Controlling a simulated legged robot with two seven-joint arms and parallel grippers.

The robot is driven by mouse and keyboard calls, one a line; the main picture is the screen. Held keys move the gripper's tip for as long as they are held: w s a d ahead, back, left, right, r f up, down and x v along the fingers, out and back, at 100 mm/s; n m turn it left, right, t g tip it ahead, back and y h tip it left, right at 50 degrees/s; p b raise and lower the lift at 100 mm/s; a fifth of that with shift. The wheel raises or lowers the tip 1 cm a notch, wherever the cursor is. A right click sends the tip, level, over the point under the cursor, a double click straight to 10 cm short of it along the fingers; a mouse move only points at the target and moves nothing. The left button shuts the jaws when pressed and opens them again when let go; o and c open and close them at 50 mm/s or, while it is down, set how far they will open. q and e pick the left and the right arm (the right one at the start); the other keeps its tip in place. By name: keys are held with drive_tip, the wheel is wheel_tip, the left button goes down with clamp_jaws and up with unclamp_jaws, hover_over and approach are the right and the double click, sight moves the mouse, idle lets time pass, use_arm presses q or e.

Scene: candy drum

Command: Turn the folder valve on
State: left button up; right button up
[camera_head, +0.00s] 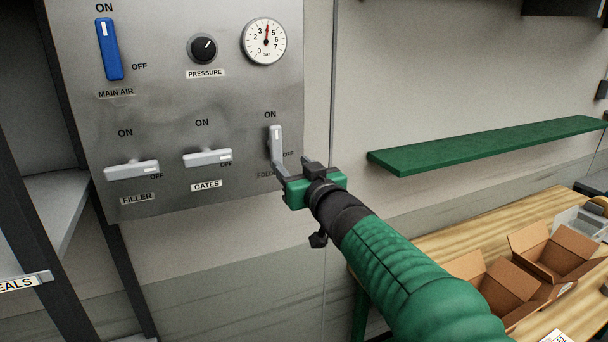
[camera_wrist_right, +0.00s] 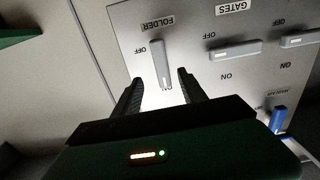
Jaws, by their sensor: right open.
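The folder valve's light grey handle (camera_head: 276,143) is at the lower right of the metal panel in the head view. It stands upright, its white-marked end toward the ON label. My right gripper (camera_head: 289,168) is at its lower end and hides part of the FOLDER label. In the right wrist view, which shows the panel upside down, the handle (camera_wrist_right: 158,62) lies between the two open fingers of my right gripper (camera_wrist_right: 160,78), with a gap on each side. I cannot tell how far the fingertips are from the panel. My left gripper is not in view.
The filler handle (camera_head: 132,170) and gates handle (camera_head: 208,158) lie sideways by their OFF labels. The blue main air handle (camera_head: 110,49) is upright. A pressure knob (camera_head: 202,49) and gauge (camera_head: 264,41) sit above. A green shelf (camera_head: 490,144) and open cardboard boxes (camera_head: 553,250) are at right.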

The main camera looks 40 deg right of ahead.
drive_tip(key=p+v, duration=0.2)
drive_tip(key=v, duration=0.4)
drive_tip(key=shift+s, duration=0.35)
drive_tip(key=shift+f, duration=0.1)
drive_tip(key=s+a+f+g+y+b, duration=0.1)
drive_tip(key=a+f+g+b, duration=0.25)
drive_tip(key=f, duration=1.15)
drive_tip(key=s+a+f+g+y+b, duration=0.1)
drive_tip(key=a+f+g+b, duration=0.25)
drive_tip(key=f, duration=1.15)
drive_tip(key=s+a+f+n+g+y+b, duration=0.1)
drive_tip(key=s+a+f+g+b, duration=0.1)
drive_tip(key=s+a+f+g, duration=0.2)
drive_tip(key=s+a+f+n+g+y+b, duration=0.1)
drive_tip(key=s+a+f+g, duration=0.2)
drive_tip(key=s+a+f, duration=0.3)
drive_tip(key=s+f, duration=0.4)
drive_tip(key=f, duration=0.6)
drive_tip(key=shift+a+f+n+g+b, duration=0.3)
drive_tip(key=shift+a+g+b, duration=0.05)
drive_tip(key=shift+g+b, duration=0.05)
